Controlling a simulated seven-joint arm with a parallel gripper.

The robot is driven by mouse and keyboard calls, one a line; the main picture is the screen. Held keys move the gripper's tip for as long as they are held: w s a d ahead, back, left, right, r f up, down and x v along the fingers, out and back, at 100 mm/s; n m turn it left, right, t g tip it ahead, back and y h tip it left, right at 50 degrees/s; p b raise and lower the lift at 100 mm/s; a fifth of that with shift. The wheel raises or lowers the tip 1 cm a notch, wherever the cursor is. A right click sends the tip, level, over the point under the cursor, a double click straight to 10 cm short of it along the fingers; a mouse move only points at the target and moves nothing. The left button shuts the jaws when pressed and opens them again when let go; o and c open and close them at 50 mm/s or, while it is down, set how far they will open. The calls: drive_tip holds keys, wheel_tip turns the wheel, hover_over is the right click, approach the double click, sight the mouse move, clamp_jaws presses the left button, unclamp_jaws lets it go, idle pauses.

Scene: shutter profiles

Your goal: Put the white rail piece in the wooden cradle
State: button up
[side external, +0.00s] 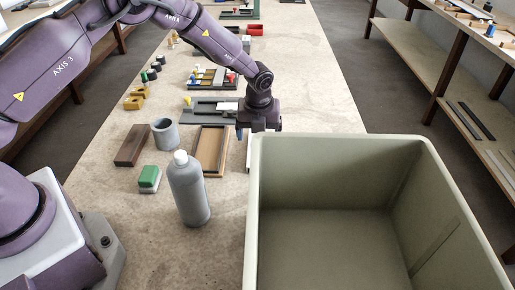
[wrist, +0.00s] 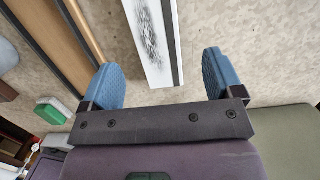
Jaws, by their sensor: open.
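The white rail piece (wrist: 155,45) lies on the table in the wrist view, a long white strip with a dark speckled patch and a dark edge. Its near end shows between the two blue fingertips of my open gripper (wrist: 161,80), with gaps on both sides. In the side external view only a thin white sliver of the rail (side external: 249,155) shows, below my gripper (side external: 240,134) and beside the green bin. The wooden cradle (side external: 209,155) is a shallow brown tray with dark borders, left of the rail; it also shows in the wrist view (wrist: 52,38). The cradle looks empty.
A large grey-green bin (side external: 330,145) stands close to the right of the rail. A grey bottle (side external: 188,195), a green-and-white block (side external: 149,179), a grey cup (side external: 164,134) and a dark wooden block (side external: 132,146) stand near the cradle. Coloured parts and trays lie farther back.

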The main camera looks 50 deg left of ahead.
sight(250, 135)
drive_tip(key=shift+w+a+f, duration=0.1)
drive_tip(key=shift+a+f, duration=0.1)
drive_tip(key=shift+f, duration=0.7)
drive_tip(key=shift+w+a+f, duration=0.15)
drive_tip(key=shift+f, duration=0.7)
drive_tip(key=shift+w+a+f, duration=0.1)
drive_tip(key=shift+a+f, duration=0.1)
drive_tip(key=shift+f, duration=0.7)
drive_tip(key=c, duration=1.1)
